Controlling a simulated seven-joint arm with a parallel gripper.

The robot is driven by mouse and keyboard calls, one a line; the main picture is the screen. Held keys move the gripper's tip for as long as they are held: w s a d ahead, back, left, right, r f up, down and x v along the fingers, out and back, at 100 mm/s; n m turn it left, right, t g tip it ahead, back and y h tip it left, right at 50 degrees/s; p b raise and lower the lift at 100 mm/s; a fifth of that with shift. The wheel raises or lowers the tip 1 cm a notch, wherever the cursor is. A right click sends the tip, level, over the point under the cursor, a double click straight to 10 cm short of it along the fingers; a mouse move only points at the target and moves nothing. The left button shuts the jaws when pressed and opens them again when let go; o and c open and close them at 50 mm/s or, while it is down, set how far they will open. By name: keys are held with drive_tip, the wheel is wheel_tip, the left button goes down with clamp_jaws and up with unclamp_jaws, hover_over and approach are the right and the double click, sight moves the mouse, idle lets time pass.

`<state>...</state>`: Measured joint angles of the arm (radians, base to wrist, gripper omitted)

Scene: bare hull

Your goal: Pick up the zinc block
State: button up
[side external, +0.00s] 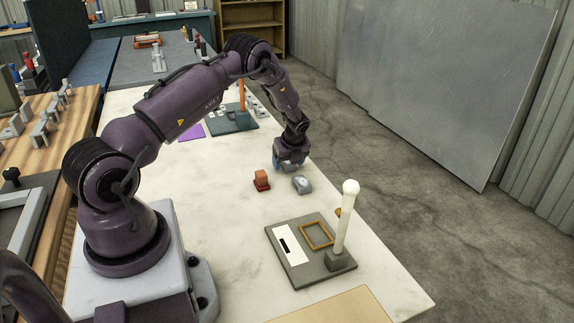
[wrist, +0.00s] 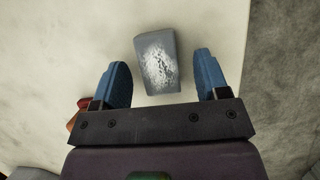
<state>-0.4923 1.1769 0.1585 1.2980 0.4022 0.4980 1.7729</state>
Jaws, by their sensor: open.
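The zinc block (wrist: 157,62) is a grey block with a rough, shiny patch on its top face. In the wrist view the zinc block is ahead of and between the fingers, touching neither. In the side external view my gripper (side external: 289,163) hangs close to the zinc block, on its far side. The exact height of the gap is hard to tell.
A red and orange block (side external: 261,180) stands left of the zinc block; its edge shows beside the left finger in the wrist view (wrist: 78,112). A dark board with a white-knobbed post (side external: 347,215) stands nearer the camera. The table edge lies close on the right.

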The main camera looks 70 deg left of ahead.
clamp_jaws()
drive_tip(key=shift+r, duration=0.1)
